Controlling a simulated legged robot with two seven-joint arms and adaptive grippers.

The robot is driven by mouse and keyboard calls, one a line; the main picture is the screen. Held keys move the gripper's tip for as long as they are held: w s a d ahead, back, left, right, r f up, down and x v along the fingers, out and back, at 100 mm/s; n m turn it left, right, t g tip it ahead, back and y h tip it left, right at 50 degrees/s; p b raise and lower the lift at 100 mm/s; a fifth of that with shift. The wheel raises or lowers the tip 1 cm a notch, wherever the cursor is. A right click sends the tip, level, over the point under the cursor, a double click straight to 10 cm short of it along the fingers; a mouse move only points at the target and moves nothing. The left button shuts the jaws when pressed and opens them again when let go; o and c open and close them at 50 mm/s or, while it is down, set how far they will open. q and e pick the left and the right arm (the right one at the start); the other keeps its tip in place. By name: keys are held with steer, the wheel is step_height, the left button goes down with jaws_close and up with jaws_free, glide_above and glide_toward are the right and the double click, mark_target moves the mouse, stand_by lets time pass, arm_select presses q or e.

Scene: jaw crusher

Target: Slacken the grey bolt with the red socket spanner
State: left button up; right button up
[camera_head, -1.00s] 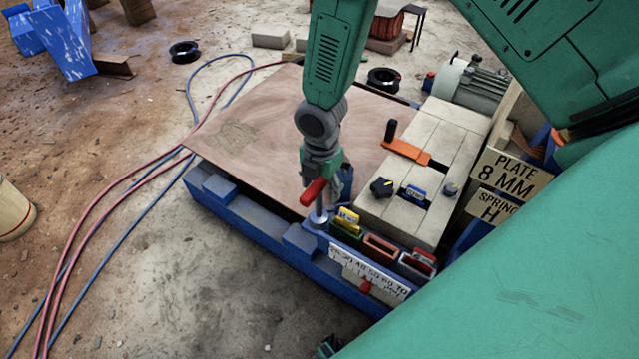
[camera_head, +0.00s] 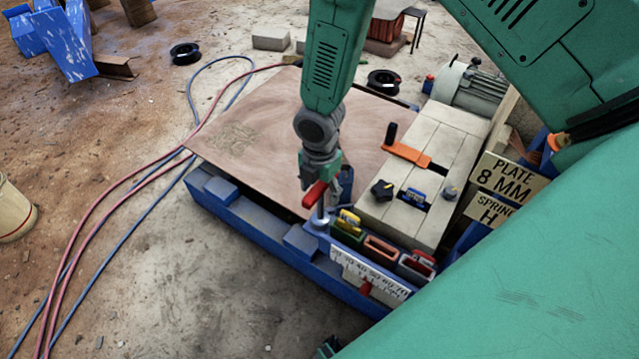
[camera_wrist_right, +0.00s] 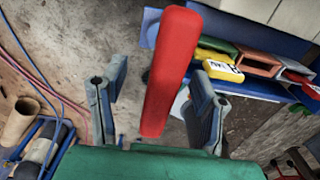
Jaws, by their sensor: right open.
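My right gripper (camera_head: 322,190) is over the near corner of the blue frame, pointing down. In the right wrist view its two fingers (camera_wrist_right: 155,110) stand apart, open. The red handle of the socket spanner (camera_wrist_right: 170,75) shows between and beyond them, with a gap visible on each side. In the head view the red handle (camera_head: 314,194) is partly behind the gripper. A short pale metal shaft stands below it on a round grey piece (camera_head: 319,221) at the frame's corner. I cannot tell whether this is the grey bolt.
A blue frame (camera_head: 245,222) carries a brown plate (camera_head: 240,125). Coloured holders (camera_head: 380,248) and a white scale (camera_head: 368,272) sit right of the spanner. Pale blocks with an orange-handled lever (camera_head: 406,153) lie behind. Hoses (camera_head: 100,215) cross the left floor.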

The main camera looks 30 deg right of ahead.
mark_target(319, 185)
steer(key=shift+a, duration=0.15)
jaws_close()
steer(key=shift+r, duration=0.15)
steer(key=shift+r+p, duration=0.75)
steer(key=shift+p, duration=0.05)
steer(key=shift+r+p, duration=0.3)
steer(key=shift+p, duration=0.05)
steer(key=shift+r+p, duration=0.8)
steer(key=shift+r, duration=0.05)
stand_by(0.6)
